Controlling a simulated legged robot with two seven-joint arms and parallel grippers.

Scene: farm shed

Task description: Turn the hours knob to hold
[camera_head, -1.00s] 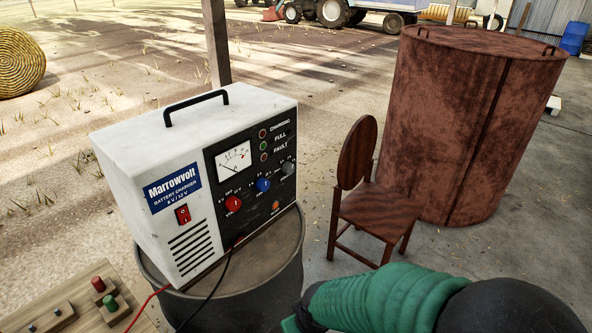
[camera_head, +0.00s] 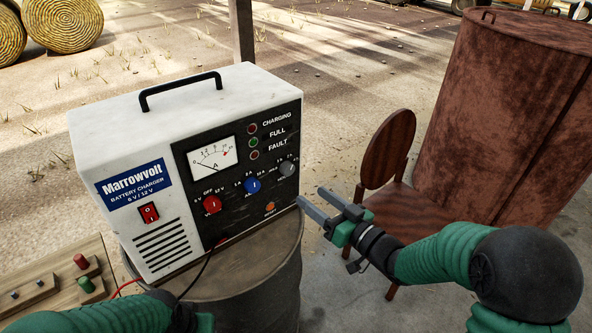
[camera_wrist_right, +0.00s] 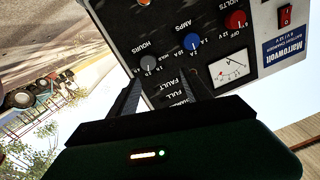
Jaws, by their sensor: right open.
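The battery charger (camera_head: 120,140) is a white box with a black front panel. The grey hours knob (camera_head: 287,168) is the rightmost of its three knobs; its pointer direction is too small to tell. My right gripper (camera_head: 311,196) is open and empty, just right of and below the knob, apart from it. In the right wrist view the hours knob (camera_wrist_right: 148,63) shows between and beyond the fingers of my right gripper (camera_wrist_right: 163,82). My left arm shows at the bottom left, with part of the left gripper (camera_head: 205,322) at the frame edge; its fingers are hidden.
The charger stands on a dark drum (camera_head: 265,275). Its red volts knob (camera_head: 212,205) and blue amps knob (camera_head: 253,186) sit left of the hours knob. A wooden chair (camera_head: 388,150) and rusty tank (camera_head: 510,110) stand at right. A wooden board with buttons (camera_head: 95,262) lies at left.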

